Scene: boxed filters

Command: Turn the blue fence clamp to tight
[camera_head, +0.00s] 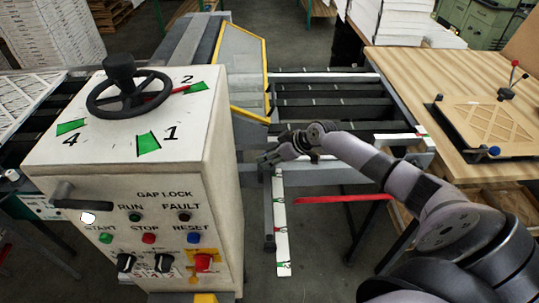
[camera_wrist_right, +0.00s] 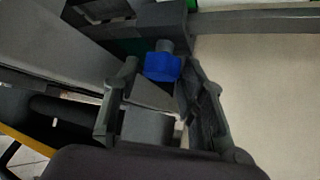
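The blue fence clamp (camera_wrist_right: 162,66) shows in the right wrist view as a small blue knob on a dark grey stem under a grey block. My right gripper (camera_head: 268,157) reaches over the rail beside the control box in the head view. In the wrist view its two fingers stand apart, one on each side of the blue knob. A gap shows at the left finger; whether the right finger touches the knob I cannot tell. In the head view the clamp is hidden or too small to make out. My left gripper is not in view.
A white control box (camera_head: 190,170) with a black handwheel (camera_head: 128,95) stands close on the left of my right gripper. A roller conveyor (camera_head: 325,100) lies behind. A wooden table (camera_head: 420,80) at the right carries a framed filter (camera_head: 487,125) and another blue knob (camera_head: 494,151).

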